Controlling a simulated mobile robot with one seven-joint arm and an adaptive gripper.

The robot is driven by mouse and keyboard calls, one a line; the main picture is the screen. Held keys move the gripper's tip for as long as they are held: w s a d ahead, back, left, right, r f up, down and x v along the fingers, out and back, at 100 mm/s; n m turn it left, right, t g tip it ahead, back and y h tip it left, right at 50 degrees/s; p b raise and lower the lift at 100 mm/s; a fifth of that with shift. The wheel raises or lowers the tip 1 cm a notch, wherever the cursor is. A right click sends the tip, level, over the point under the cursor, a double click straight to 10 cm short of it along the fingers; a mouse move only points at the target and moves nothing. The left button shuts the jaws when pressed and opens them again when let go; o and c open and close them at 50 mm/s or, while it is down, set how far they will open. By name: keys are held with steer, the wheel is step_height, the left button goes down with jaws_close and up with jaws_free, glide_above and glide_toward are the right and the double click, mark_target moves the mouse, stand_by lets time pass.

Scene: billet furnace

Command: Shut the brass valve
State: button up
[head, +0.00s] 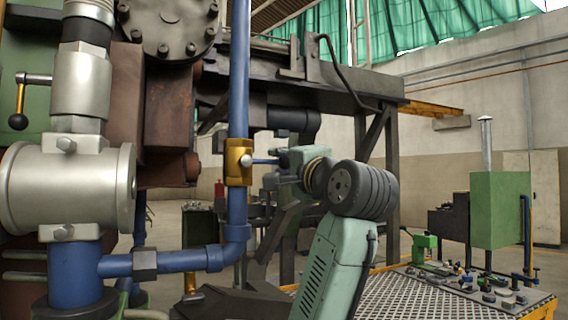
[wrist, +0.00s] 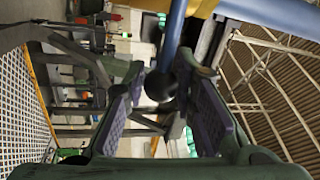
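The brass valve (head: 239,162) sits on a vertical blue pipe (head: 239,80) in the head view. Its blue lever (head: 264,162) points right, roughly level and across the pipe, toward my gripper (head: 283,161). In the wrist view the brass body (wrist: 204,8) shows at the top edge. The blue lever (wrist: 173,35) comes down from it to a dark ball knob (wrist: 160,86). The knob appears between the two fingers of my gripper (wrist: 165,100), with visible gaps on both sides. The fingers are apart. In the head view the lever's end is hidden at my gripper.
A large grey metal valve body (head: 68,190) with its own black-knobbed lever (head: 18,121) stands at left. A lower blue pipe (head: 180,261) runs below the brass valve. A bench with a grated top (head: 400,295) and small parts stands at lower right.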

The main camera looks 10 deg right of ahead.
steer(key=o, duration=0.5)
steer(key=shift+c, duration=0.2)
steer(key=v, duration=1.2)
steer(key=shift+s+f, duration=0.1)
steer(key=shift+f, duration=0.05)
